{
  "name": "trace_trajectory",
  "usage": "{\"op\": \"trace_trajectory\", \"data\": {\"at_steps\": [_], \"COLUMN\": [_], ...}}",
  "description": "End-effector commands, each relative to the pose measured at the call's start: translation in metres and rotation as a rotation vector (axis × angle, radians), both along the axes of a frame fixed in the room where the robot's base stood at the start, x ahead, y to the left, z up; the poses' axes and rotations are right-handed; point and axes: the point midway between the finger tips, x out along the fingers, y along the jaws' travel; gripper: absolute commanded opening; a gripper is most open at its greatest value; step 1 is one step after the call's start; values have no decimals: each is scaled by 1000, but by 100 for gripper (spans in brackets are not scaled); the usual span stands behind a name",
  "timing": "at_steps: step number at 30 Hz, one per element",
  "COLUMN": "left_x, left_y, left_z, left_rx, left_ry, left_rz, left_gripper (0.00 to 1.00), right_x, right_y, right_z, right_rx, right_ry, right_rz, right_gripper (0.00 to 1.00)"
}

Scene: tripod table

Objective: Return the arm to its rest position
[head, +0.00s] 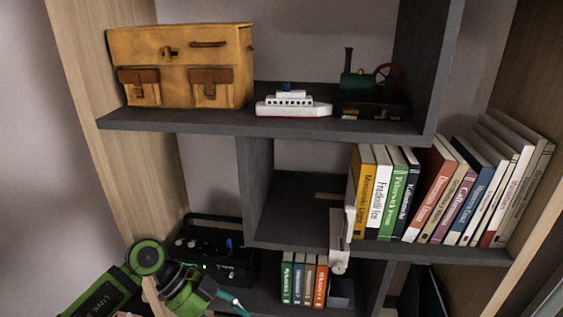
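My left arm (112,290), green and dark, comes in at the lower left, in front of the bottom of the shelf unit. Its far end, near my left gripper (232,302), is partly cut off by the bottom edge, with a small light-blue part showing. I cannot tell whether its fingers are open or shut, or whether they hold anything. My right gripper is not in view.
The grey shelf (190,122) bears a tan bag (180,52), a toy ship (290,106) and a steam engine model (362,88). Several books (432,190) stand at right. A black device (212,243) sits just behind my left arm. A pale bracket-like object (338,245) is mid-shelf.

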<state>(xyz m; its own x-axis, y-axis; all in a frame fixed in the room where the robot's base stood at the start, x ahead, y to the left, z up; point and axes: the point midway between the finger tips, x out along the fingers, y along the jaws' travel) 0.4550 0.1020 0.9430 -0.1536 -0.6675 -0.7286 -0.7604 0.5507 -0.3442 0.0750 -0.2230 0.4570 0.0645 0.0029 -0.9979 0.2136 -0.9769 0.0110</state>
Motion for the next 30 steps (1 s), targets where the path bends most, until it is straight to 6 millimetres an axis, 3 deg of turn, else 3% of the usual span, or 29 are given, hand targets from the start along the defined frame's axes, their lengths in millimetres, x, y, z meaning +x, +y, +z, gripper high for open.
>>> {"op": "trace_trajectory", "data": {"at_steps": [3,6,8,10,14,17,20,24,26,30], "left_x": [12,41,62,77,69,40,-3,-82,-120,-215], "left_y": [-40,-51,-40,-16,31,62,86,111,118,126], "left_z": [-13,-32,-60,-105,-191,-256,-314,-384,-409,-454], "left_rx": [-345,-623,-736,-781,-703,-582,-433,-198,-92,156], "left_ry": [37,36,28,19,30,63,113,208,256,386], "left_rz": [115,365,587,855,1223,1441,1615,1797,1856,1952], "left_gripper": [54,54,54,54,54,54,54,54,54,54], "right_x": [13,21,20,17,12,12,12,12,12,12], "right_y": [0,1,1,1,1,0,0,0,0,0], "right_z": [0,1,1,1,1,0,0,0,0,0], "right_rx": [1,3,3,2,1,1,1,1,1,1], "right_ry": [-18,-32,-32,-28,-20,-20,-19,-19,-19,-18], "right_rz": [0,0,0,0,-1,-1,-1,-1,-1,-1], "right_gripper": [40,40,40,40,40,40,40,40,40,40]}}
